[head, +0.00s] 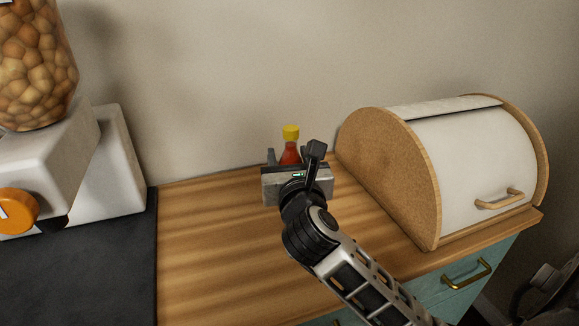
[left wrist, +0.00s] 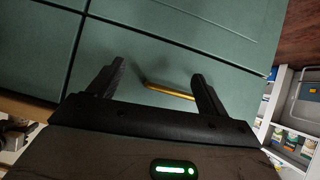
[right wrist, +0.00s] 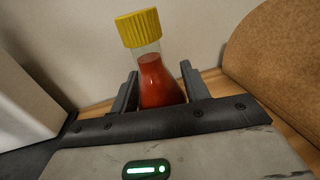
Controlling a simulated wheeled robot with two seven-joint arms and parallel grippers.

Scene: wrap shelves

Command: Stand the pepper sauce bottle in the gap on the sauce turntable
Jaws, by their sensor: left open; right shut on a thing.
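A sauce bottle with red sauce and a yellow cap (right wrist: 158,80) stands upright between the fingers of my right gripper (right wrist: 160,92), which is shut on it. In the head view the bottle (head: 290,150) shows above my right gripper (head: 292,157), near the back wall over the wooden counter. Its lower part is hidden behind the gripper. My left gripper (left wrist: 155,82) is open and empty in front of green cabinet fronts, with a brass handle beyond its fingers. No sauce turntable is visible in any view.
A bread bin (head: 390,160) with a white roll front stands right of my right gripper. A white dispenser (head: 110,165) with a jar of round brown pieces stands left, beside a dark worktop (head: 90,270). The wooden counter (head: 215,240) between them is clear in front.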

